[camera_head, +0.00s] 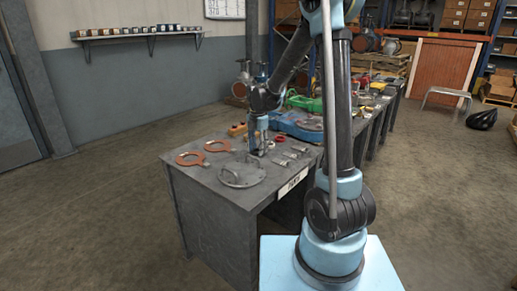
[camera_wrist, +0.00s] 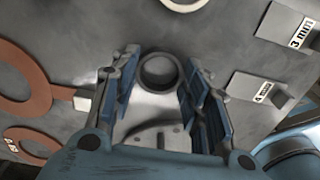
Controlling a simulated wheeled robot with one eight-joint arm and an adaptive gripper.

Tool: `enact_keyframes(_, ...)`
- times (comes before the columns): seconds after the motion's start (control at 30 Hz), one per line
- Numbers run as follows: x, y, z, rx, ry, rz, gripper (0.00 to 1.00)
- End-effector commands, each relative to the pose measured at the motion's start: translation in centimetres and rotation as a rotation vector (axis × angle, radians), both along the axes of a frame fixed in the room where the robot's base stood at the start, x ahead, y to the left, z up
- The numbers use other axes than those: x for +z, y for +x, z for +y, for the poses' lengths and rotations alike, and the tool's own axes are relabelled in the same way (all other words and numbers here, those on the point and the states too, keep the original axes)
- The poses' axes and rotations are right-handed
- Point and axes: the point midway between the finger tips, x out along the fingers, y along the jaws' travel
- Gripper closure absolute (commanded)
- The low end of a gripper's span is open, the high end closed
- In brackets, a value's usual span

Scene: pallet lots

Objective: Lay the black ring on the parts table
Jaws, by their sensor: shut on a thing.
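The black ring (camera_wrist: 158,70) shows in the wrist view, a dark grey-black band between the two blue-padded fingers. My gripper (camera_wrist: 160,78) is shut on it. In the head view my gripper (camera_head: 257,150) points down over the grey table (camera_head: 222,222), near the middle of its near part. The ring is too small to make out there. The wrist view shows the grey tabletop (camera_wrist: 225,45) beneath the fingers. I cannot tell whether the ring touches it.
Two orange-red rings with tabs (camera_head: 190,158) lie left of my gripper, and a round metal flange (camera_head: 242,176) lies in front. Small labelled plates (camera_wrist: 290,25) lie to the right in the wrist view. A pale ring (camera_wrist: 183,4) shows at its top edge. Blue trays (camera_head: 298,125) stand behind.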

Motion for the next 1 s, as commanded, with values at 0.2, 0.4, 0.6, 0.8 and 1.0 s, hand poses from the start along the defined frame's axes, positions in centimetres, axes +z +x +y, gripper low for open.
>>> enact_keyframes(0.2,-0.1,0.0,0.0,-0.001,0.0,0.0,0.82)
enact_keyframes(0.4,-0.2,0.0,-0.1,-0.001,0.0,0.0,0.44)
enact_keyframes(0.6,-0.2,0.0,-0.1,-0.001,0.0,0.0,0.38)
enact_keyframes(0.8,-0.1,0.0,-0.1,-0.002,0.0,0.0,0.38)
enact_keyframes(1.0,1.6,0.0,-0.1,-0.002,0.0,0.0,0.38)
